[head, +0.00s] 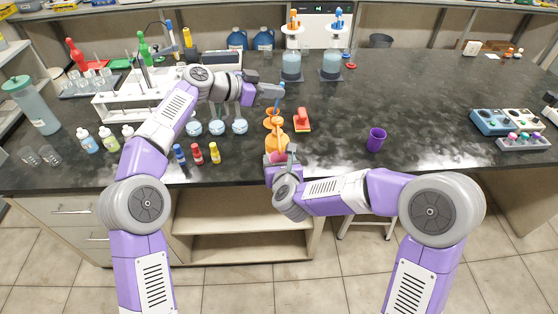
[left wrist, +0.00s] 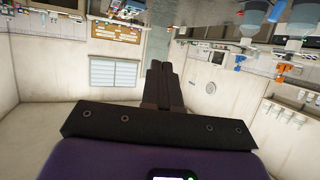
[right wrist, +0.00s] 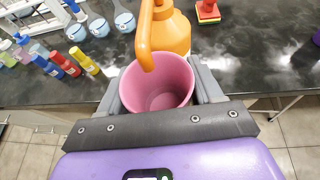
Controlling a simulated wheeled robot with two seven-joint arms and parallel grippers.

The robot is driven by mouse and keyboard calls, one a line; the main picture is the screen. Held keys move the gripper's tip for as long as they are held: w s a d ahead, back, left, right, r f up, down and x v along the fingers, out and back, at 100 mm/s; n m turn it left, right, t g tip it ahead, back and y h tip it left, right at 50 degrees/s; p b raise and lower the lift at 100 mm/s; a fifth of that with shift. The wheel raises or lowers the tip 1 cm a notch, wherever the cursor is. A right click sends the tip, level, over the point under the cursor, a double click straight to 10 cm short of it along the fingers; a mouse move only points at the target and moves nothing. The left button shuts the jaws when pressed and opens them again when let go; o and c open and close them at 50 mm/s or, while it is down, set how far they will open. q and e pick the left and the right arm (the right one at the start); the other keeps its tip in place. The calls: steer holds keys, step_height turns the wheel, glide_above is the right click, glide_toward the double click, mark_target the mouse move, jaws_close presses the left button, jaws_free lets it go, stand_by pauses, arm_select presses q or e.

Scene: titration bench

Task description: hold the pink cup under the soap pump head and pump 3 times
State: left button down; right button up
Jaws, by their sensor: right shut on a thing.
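The orange soap pump bottle (head: 277,139) stands near the bench's front edge. In the right wrist view the bottle (right wrist: 174,32) shows with its orange spout (right wrist: 145,45) reaching over the opening of the pink cup (right wrist: 158,84). My right gripper (head: 279,158) is shut on the cup, with a finger on either side. The inside of the cup looks empty. My left gripper (head: 280,91) is in the air, above and behind the bottle in the head view. Its fingers (left wrist: 163,85) are together with nothing between them. The top of the pump is hard to make out.
A purple cup (head: 376,140) stands further right. Round-bottomed flasks (head: 217,127) and small blue, red and yellow bottles (head: 197,154) stand to the left.

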mark_target(278, 119)
arm_select(q)
steer(key=shift+f, duration=3)
steer(key=shift+f, duration=1.7)
steer(key=shift+r, duration=1.55)
